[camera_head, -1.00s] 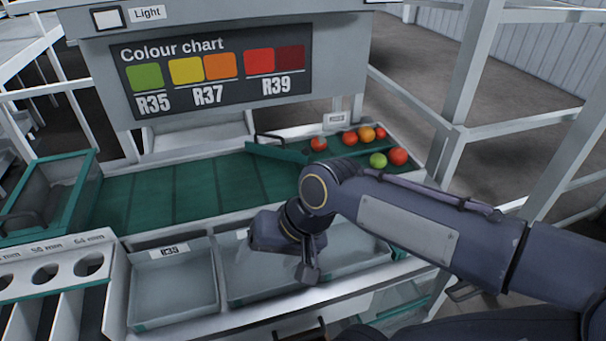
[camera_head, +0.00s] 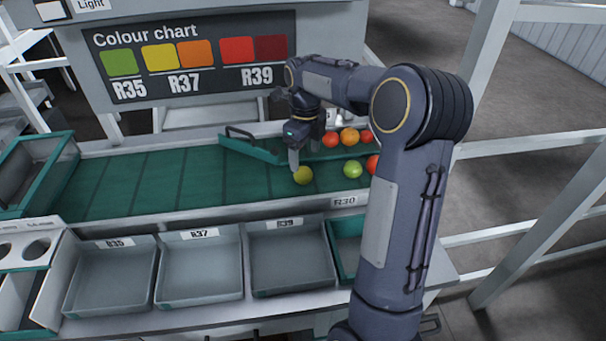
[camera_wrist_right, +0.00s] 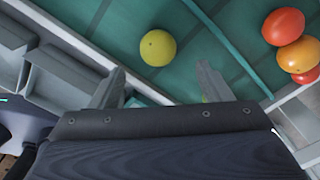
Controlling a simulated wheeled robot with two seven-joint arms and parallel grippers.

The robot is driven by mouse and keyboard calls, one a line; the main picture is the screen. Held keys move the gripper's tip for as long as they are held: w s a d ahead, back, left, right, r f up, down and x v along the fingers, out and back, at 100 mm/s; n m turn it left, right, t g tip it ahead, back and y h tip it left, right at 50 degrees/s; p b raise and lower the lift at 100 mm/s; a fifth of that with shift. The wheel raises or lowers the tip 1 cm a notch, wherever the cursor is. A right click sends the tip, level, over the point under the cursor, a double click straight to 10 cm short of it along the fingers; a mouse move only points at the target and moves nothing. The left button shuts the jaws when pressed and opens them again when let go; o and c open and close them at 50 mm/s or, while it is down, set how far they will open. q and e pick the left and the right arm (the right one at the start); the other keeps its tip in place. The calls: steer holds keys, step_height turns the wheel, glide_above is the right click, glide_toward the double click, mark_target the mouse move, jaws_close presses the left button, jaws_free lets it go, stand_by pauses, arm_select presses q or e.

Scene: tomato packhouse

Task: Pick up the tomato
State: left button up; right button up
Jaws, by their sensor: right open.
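A single yellow-green tomato (camera_head: 303,175) lies on the green belt (camera_head: 140,187), apart from the others. It also shows in the right wrist view (camera_wrist_right: 158,48), in front of the gap between my fingertips. My right gripper (camera_head: 305,157) is open and empty, pointing down just behind and above this tomato in the head view. Its two fingers show apart in the wrist view (camera_wrist_right: 160,74). My left gripper is not in view.
A green divider (camera_head: 262,151) with a dark handle crosses the belt. Grey trays labelled R35 (camera_head: 112,278), R37 (camera_head: 200,268) and R39 (camera_head: 290,260) stand along the front.

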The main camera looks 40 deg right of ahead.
mark_target(303, 169)
step_height(303, 169, down, 6)
steer(key=shift+w+a+f+p, duration=0.15)
steer(key=shift+f+p, duration=0.05)
steer(key=shift+p, duration=0.15)
steer(key=c, duration=0.8)
